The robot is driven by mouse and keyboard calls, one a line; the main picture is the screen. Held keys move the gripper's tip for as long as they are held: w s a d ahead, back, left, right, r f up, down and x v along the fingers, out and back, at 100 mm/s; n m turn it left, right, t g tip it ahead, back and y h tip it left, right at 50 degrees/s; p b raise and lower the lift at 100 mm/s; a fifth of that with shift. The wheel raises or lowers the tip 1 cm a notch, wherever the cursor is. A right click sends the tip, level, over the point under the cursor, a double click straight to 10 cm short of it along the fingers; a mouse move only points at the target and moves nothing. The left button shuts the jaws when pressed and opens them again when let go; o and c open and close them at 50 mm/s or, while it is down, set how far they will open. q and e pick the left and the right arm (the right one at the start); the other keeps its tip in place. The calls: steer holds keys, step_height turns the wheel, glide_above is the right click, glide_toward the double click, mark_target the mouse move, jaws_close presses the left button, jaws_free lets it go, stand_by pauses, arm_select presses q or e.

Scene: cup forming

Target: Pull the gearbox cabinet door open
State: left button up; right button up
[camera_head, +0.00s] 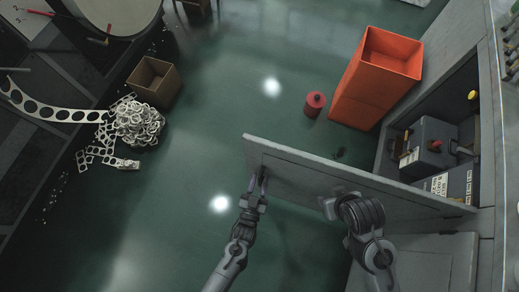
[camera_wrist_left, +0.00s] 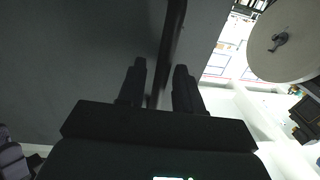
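The grey gearbox cabinet door (camera_head: 310,181) stands swung out from the cabinet (camera_head: 465,120) on the right of the head view, showing the interior. My left gripper (camera_head: 258,184) is at the face of the door near its free end. In the left wrist view its fingers (camera_wrist_left: 160,88) are apart, on either side of a dark upright bar (camera_wrist_left: 172,35), which looks like the door's handle or edge. I cannot tell whether they touch it. My right gripper (camera_head: 330,205) is close to the door's middle, nearer the hinge; its fingers are not clear.
A tall orange bin (camera_head: 367,92) and a red canister (camera_head: 314,104) stand behind the door. Grey boxes (camera_head: 428,142) sit inside the cabinet. A cardboard box (camera_head: 154,82) and a heap of metal scrap (camera_head: 138,124) lie at left. The green floor between is clear.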

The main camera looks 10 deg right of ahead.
arm_select(q)
steer(key=p+v, duration=0.2)
steer(key=v, duration=0.8)
steer(key=shift+s+a, duration=0.15)
steer(key=shift+s, duration=0.25)
